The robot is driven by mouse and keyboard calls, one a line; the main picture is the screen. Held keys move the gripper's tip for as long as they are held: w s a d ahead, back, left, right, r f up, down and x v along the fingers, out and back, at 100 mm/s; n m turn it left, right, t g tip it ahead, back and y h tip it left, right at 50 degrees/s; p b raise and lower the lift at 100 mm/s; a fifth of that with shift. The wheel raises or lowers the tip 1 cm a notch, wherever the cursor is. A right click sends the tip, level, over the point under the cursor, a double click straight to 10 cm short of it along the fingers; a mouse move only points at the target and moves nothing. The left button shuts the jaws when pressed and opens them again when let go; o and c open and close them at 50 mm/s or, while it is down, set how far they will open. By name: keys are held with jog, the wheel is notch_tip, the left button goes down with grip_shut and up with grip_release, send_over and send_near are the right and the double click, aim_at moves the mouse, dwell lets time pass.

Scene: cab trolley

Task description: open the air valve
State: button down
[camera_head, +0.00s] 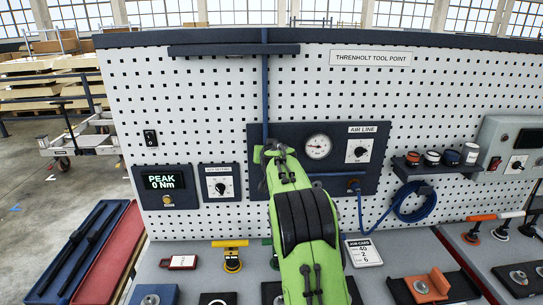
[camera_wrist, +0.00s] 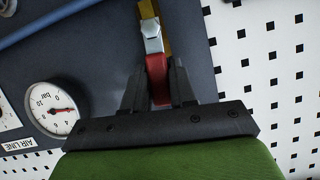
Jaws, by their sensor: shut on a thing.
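The air valve shows in the wrist view as a brass-yellow body (camera_wrist: 147,9) with a silver hex nut (camera_wrist: 152,36) and a red lever (camera_wrist: 157,80). My gripper (camera_wrist: 157,78) is shut on the red lever, one dark finger on each side of it. In the head view my green arm covers the valve and most of the gripper, in front of the dark air line panel (camera_head: 378,186). The pressure gauge (camera_head: 318,147) is right of the gripper there. It also shows in the wrist view (camera_wrist: 52,108); I cannot read its value surely.
A blue pipe (camera_head: 265,95) runs down the white pegboard (camera_head: 200,100) to the panel. A coiled blue hose (camera_head: 415,203) hangs at the right. The bench below holds a job card (camera_head: 363,252), a yellow-handled tool (camera_head: 232,258) and several fixtures.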

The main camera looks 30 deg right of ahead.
jog(key=shift+w+a+f+n+g, duration=0.1)
jog(key=shift+w+a+n+g, duration=0.05)
jog(key=shift+a+n+g, duration=0.2)
dwell(0.5)
jog(key=c, duration=1)
grip_release()
jog(key=b+v, duration=0.4)
jog(key=v, duration=1.1)
jog(key=shift+s+a, duration=0.3)
jog(key=shift+a, duration=0.1)
jog(key=shift+f, duration=0.1)
jog(key=s+a+f+n+g+y, duration=0.1)
jog(key=s+a+f, duration=0.4)
jog(key=s, duration=0.6)
jog(key=s+a+f+n+g+y, duration=0.2)
jog(key=s+a, duration=0.4)
jog(key=s, duration=0.5)
jog(key=s+a+f+n+g+y, duration=0.2)
jog(key=s+a+f, duration=0.4)
jog(key=s, duration=0.6)
jog(key=shift+f+g, duration=0.65)
jog(key=shift+f, duration=0.25)
